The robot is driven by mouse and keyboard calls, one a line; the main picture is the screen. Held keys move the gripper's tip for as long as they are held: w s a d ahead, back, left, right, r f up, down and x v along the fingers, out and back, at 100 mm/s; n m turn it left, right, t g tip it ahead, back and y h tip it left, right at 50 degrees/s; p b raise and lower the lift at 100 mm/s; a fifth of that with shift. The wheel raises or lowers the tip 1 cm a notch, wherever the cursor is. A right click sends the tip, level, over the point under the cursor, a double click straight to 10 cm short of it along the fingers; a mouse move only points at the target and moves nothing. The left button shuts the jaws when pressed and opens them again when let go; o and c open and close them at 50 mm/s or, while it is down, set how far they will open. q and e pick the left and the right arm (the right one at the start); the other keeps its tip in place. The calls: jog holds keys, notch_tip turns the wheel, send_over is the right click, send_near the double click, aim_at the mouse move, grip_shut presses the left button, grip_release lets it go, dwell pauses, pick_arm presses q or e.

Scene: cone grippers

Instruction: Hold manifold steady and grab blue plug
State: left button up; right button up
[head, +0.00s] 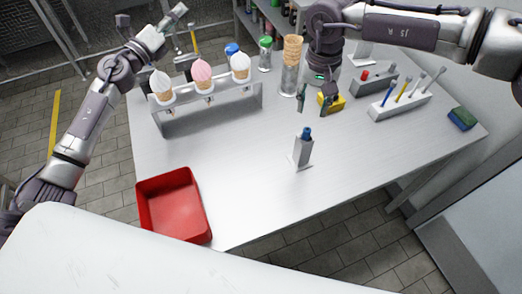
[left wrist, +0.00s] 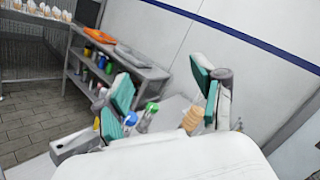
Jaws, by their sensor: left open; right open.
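A small upright grey block (head: 303,152) stands on a thin base plate near the front middle of the table. A blue plug (head: 307,133) sits at its top; this block looks like the manifold. My right gripper (head: 320,104) is open, pointing down above the table, behind and slightly right of the block, apart from it. A yellow object (head: 334,101) shows at its fingers; I cannot tell whether they touch. My left gripper (head: 175,15) is raised at the back left, beyond the cone rack and far from the block. In the left wrist view its teal-padded fingers (left wrist: 163,82) are open and empty.
A cone rack (head: 210,107) stands back left, with a stack of cones (head: 291,56) to its right. A red bin (head: 171,205) sits front left. A white holder with coloured sticks (head: 400,105) and a blue-green sponge (head: 462,118) are at right.

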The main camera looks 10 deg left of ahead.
pick_arm(q)
jog(key=s+d+f+m+g+h, duration=0.3)
jog(key=d+f+m, duration=0.2)
jog(key=d, duration=0.4)
jog(key=m+g+h, duration=0.2)
jog(key=m+g, duration=0.6)
jog(key=m, duration=0.3)
send_near(297, 148)
jog(key=x, duration=1.2)
jog(key=shift+d, duration=0.1)
jog(key=shift+c, duration=0.2)
grip_shut()
